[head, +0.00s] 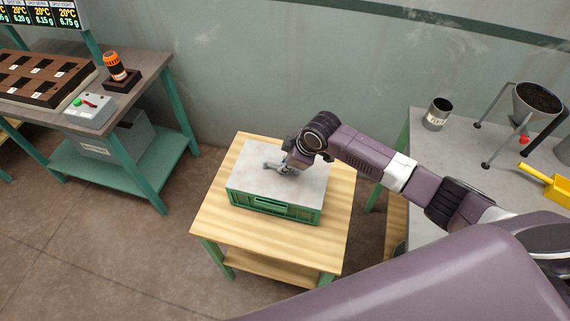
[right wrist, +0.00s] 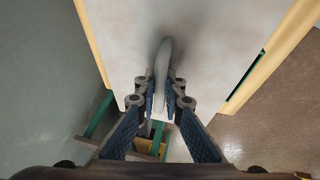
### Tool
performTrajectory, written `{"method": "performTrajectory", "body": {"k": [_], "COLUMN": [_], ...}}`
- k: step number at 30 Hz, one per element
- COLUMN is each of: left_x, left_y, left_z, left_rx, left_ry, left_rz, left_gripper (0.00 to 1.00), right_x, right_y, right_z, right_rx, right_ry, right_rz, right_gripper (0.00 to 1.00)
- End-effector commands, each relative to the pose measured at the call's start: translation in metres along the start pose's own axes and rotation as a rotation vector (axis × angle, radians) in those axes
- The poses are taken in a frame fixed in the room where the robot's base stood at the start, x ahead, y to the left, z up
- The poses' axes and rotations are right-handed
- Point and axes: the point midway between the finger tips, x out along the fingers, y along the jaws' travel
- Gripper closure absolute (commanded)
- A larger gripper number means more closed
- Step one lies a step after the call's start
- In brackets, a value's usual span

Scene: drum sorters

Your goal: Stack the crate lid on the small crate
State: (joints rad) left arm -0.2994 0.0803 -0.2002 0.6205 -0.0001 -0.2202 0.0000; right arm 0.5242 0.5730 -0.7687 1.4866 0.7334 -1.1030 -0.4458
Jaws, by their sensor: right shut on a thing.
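The crate lid (head: 245,187) is a flat pale grey-white panel. It lies over the top of the small green crate (head: 272,209), roughly lined up with its walls; I cannot tell if a thin gap is left between them. The crate stands on a small wooden table. My right gripper (head: 276,166) is over the middle of the lid and shut on its handle. In the right wrist view the grey handle (right wrist: 163,60) stands between the fingers (right wrist: 160,98), with the lid (right wrist: 215,50) filling the middle. The crate's inside is hidden. My left gripper is not in view.
The wooden table (head: 336,205) has bare margins around the crate. A bench (head: 150,88) with a control box (head: 90,109) and an orange-black device (head: 115,66) stands left. A grey table (head: 450,150) on the right holds a can (head: 437,114), a hopper (head: 537,102) and a yellow scoop (head: 548,184).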

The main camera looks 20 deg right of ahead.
Motion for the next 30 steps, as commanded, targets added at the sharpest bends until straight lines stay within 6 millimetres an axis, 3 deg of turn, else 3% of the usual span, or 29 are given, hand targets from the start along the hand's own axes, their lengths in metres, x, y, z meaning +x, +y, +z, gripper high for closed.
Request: {"method": "performTrajectory", "body": {"k": [7, 8, 13, 23, 30], "left_x": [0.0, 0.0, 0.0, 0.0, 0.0], "left_y": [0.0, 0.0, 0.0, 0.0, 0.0], "left_z": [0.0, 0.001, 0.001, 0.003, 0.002], "left_rx": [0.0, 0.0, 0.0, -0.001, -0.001], "left_ry": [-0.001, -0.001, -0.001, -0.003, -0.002], "left_rz": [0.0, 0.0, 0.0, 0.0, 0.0], "left_gripper": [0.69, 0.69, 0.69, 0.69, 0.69], "right_x": [0.002, 0.002, 0.002, 0.0, -0.032], "right_y": [-0.002, -0.002, -0.002, -0.002, -0.001], "right_z": [0.002, 0.002, 0.002, 0.002, 0.002], "right_rx": [0.001, 0.001, 0.001, 0.001, -0.003], "right_ry": [-0.002, -0.002, -0.002, -0.003, -0.001], "right_rz": [-0.003, -0.004, -0.003, -0.004, 0.001], "right_gripper": [1.0, 0.89, 0.71, 0.71, 0.71]}}
